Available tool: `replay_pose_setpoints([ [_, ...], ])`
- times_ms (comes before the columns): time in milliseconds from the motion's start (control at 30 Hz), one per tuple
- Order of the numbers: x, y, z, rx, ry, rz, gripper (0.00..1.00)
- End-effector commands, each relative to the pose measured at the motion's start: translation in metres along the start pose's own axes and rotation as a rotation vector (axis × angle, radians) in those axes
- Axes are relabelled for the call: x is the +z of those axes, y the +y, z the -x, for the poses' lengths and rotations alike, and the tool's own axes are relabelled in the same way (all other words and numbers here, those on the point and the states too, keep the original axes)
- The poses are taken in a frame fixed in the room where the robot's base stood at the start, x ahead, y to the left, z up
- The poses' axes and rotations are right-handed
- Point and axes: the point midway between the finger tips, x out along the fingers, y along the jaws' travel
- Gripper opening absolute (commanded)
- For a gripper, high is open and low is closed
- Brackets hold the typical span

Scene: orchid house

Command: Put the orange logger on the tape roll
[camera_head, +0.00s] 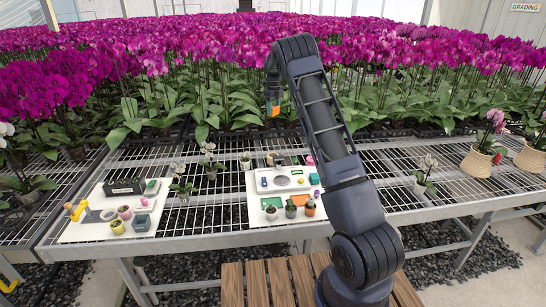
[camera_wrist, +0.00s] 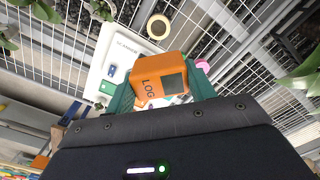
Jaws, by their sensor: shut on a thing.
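My gripper (camera_wrist: 162,88) is shut on the orange logger (camera_wrist: 150,92), a box marked LOG with a dark screen, held between its green fingers. In the head view my gripper (camera_head: 272,97) hangs in the air, pointing down, with the orange logger (camera_head: 276,111) small beneath it, well above the bench. A cream ring, seemingly the tape roll (camera_wrist: 158,27), lies flat beyond the logger in the wrist view, apart from it, with its hole showing. I cannot make out the tape roll clearly in the head view.
Another white board (camera_head: 84,232) at left holds pots and trays. Dense purple orchids (camera_head: 180,45) stand behind. Bare mesh (camera_head: 375,160) lies to the right.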

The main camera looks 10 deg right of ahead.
Motion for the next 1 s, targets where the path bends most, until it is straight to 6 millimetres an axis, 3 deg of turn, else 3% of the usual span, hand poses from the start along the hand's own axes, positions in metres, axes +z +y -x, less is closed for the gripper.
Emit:
replay_pose_setpoints([
  [133,0.001,0.003,-0.024,0.002,0.002,0.003,0.3],
  [367,0.002,0.003,-0.05,0.002,0.001,0.004,0.3],
  [1000,0.001,0.003,-0.18,0.002,0.002,0.004,0.3],
])
